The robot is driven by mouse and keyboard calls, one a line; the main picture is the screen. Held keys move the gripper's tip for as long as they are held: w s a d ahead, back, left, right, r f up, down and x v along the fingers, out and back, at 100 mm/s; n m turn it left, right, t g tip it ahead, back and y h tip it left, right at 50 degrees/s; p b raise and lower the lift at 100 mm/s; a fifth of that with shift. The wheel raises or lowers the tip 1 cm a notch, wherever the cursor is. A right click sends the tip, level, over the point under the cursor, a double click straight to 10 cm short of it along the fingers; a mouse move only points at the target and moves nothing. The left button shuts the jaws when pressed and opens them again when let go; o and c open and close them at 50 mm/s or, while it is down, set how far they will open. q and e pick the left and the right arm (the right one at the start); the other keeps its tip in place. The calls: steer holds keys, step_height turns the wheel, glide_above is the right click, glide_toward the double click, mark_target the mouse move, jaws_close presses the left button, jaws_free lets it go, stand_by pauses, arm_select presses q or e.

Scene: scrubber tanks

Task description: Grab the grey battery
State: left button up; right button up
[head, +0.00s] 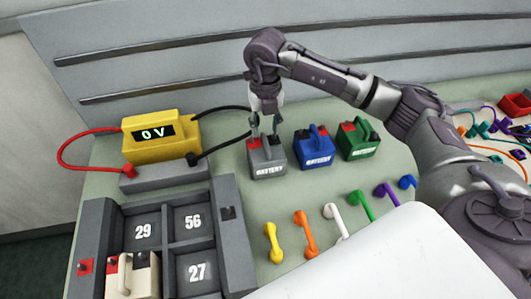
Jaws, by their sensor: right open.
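The grey battery (267,163) stands upright on the green table, with a red patch on its top left and a white label on its front. My right gripper (265,131) points down right over it, its fingers open at the battery's top. The fingertips overlap the battery's top in the picture; I cannot tell whether they touch it. The battery's handle is largely hidden by the gripper. My left gripper is not in view.
A blue battery (314,150) and a green battery (358,141) stand close to the right. A yellow voltmeter (161,135) with red and black cables stands left. A grey tray (236,251) holds a white battery (132,276). Coloured dumbbell-shaped pieces lie in front.

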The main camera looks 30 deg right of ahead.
mark_target(265, 139)
steer(key=shift+w+f, duration=0.15)
steer(key=shift+f, duration=0.5)
step_height(265, 139, down, 4)
steer(key=shift+f+p, duration=0.15)
steer(key=shift+p, duration=1.05)
steer(key=shift+f, duration=0.4)
jaws_close()
steer(key=shift+w+r, duration=0.15)
steer(key=shift+r, duration=0.05)
